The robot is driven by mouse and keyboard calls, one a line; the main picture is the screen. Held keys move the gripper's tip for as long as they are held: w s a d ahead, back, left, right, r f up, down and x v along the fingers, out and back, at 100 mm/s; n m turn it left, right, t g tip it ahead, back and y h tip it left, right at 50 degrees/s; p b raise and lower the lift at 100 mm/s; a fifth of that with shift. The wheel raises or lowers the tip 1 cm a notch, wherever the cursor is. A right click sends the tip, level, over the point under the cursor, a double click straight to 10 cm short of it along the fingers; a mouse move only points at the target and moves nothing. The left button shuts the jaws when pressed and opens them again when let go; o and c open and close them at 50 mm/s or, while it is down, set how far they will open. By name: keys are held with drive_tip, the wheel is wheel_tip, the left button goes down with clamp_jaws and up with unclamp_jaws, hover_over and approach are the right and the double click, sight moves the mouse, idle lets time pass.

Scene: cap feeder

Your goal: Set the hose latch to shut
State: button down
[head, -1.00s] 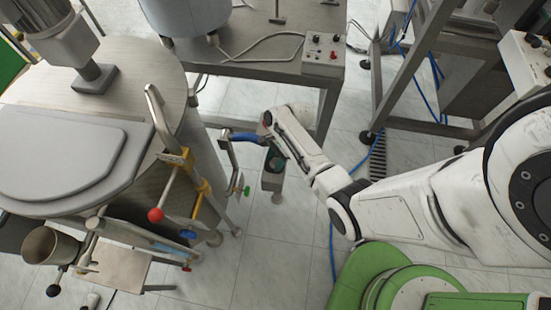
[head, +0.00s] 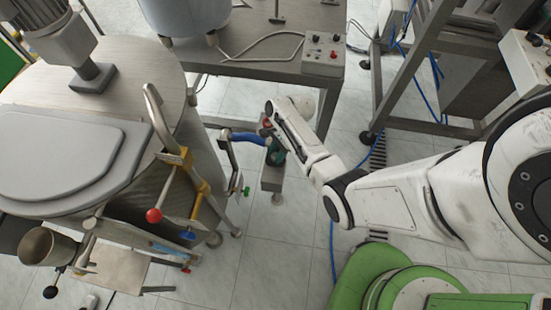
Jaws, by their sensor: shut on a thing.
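A blue curved piece (head: 243,138) sticks out to the right from a grey metal bracket (head: 228,158) beside the tank. It looks like the handle of the hose latch, but the picture is too small to be sure. My gripper (head: 267,129) is at the right end of this blue piece and is shut on it. The fingertips are small and partly hidden by my wrist. Whether the latch is open or shut cannot be told.
A large steel tank (head: 156,68) with a grey lid (head: 62,152) fills the left. A red-knobbed lever (head: 154,215) stands beside it. A steel table with a control box (head: 323,53) is behind my arm. A green-and-metal part (head: 272,172) is below my gripper. Tiled floor is open below centre.

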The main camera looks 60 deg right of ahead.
drive_tip(key=shift+w+d, duration=0.1)
drive_tip(key=shift+d, duration=0.2)
drive_tip(key=c, duration=0.8)
unclamp_jaws()
drive_tip(key=v, duration=1)
drive_tip(key=shift+d+r+p, duration=0.2)
drive_tip(key=shift+r+p, duration=0.15)
drive_tip(key=s+a+r+n+h, duration=0.1)
drive_tip(key=s+a+r+n, duration=0.1)
drive_tip(key=s+a+n, duration=0.2)
drive_tip(key=s+a+r+n+h, duration=0.1)
drive_tip(key=s+a+r+n, duration=0.2)
drive_tip(key=a+n, duration=0.5)
drive_tip(key=s+a+r+n+h, duration=0.2)
drive_tip(key=s+a+n, duration=0.4)
drive_tip(key=n, duration=0.4)
drive_tip(key=shift+a+r+g, duration=0.25)
drive_tip(key=shift+r+g, duration=0.15)
drive_tip(key=shift+r, duration=0.05)
